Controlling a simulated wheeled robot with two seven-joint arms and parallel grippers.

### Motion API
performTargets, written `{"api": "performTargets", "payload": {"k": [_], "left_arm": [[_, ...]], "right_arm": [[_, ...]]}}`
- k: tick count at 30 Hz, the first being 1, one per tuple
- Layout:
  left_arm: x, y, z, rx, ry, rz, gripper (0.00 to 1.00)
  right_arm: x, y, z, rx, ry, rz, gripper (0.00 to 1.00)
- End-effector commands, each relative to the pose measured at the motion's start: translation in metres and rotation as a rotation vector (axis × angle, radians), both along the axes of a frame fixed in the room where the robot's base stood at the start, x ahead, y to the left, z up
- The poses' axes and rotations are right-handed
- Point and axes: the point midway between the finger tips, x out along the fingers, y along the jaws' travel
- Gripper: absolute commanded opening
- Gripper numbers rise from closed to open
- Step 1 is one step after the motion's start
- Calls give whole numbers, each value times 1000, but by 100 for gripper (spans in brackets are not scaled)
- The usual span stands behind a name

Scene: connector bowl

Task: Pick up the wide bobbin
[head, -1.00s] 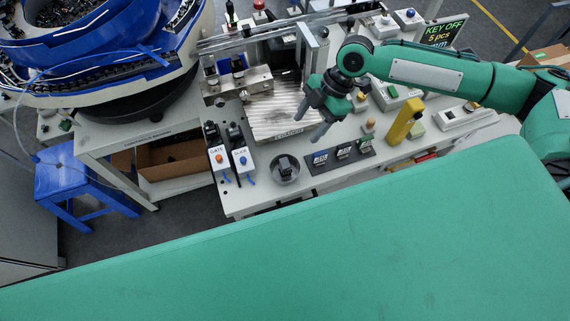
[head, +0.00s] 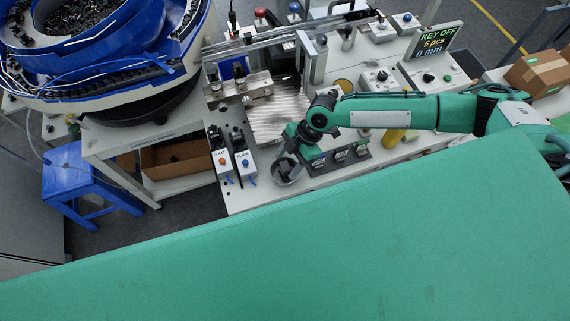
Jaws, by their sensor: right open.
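A small round grey dish (head: 292,183) sits near the front edge of the white workbench. A dark part (head: 284,173) lies in it; it may be the wide bobbin, but it is too small and too covered to tell. My right gripper (head: 290,160) is open and points down at the dish, with its fingers over or beside the dark part. I cannot tell whether they touch it. My left gripper is not in view.
A black strip (head: 341,157) with several small labelled displays lies right of the dish. Two switch boxes, one with an orange button (head: 222,161) and one with a blue button (head: 243,163), stand left of it.

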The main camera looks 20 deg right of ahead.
Motion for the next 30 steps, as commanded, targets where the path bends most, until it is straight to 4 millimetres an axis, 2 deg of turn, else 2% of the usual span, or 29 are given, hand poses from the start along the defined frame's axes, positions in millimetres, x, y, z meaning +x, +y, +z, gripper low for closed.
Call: {"api": "performTargets", "payload": {"k": [9, 11, 16, 17, 30], "left_arm": [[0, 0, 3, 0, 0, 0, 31], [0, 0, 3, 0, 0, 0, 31], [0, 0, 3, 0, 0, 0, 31], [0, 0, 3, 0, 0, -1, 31], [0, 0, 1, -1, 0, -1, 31]], "right_arm": [[-1, 3, -7, 0, 0, 0, 57], [-1, 3, -7, 0, 0, 0, 47], [-1, 3, -7, 0, -1, 0, 14], [-1, 3, -7, 0, -1, 0, 12], [0, 3, -3, 0, -2, -1, 12]]}}
